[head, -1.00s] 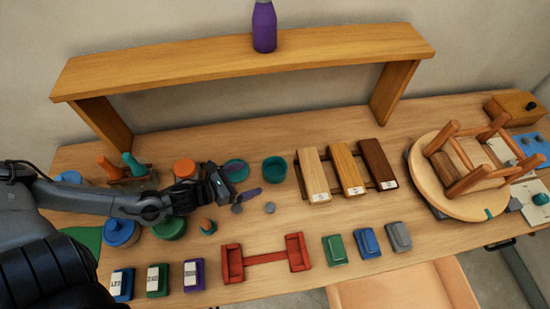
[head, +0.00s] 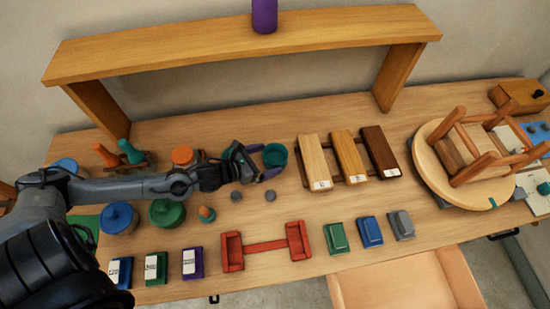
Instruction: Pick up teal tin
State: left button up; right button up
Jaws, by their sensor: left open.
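The teal tin (head: 276,154) is a small round open cup standing on the table left of the wooden blocks. My left gripper (head: 263,161) is open at its left side, one finger by its far-left rim and the other in front of it. I cannot tell whether either finger touches it. A flat teal piece (head: 228,152), perhaps a lid, is mostly hidden behind the gripper. My right gripper is not in view.
Pale, tan and dark wooden blocks (head: 348,154) lie close right of the tin. Two small grey discs (head: 270,195) lie in front. An orange-lidded jar (head: 183,156) stands behind my arm. A wooden shelf (head: 240,52) spans the back.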

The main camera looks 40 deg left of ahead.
aim_at(284, 154)
pick_arm(q)
jog(key=shift+x, duration=2.15)
jog(key=shift+c, duration=0.2)
jog(key=c, duration=0.8)
jog(key=shift+r, duration=0.1)
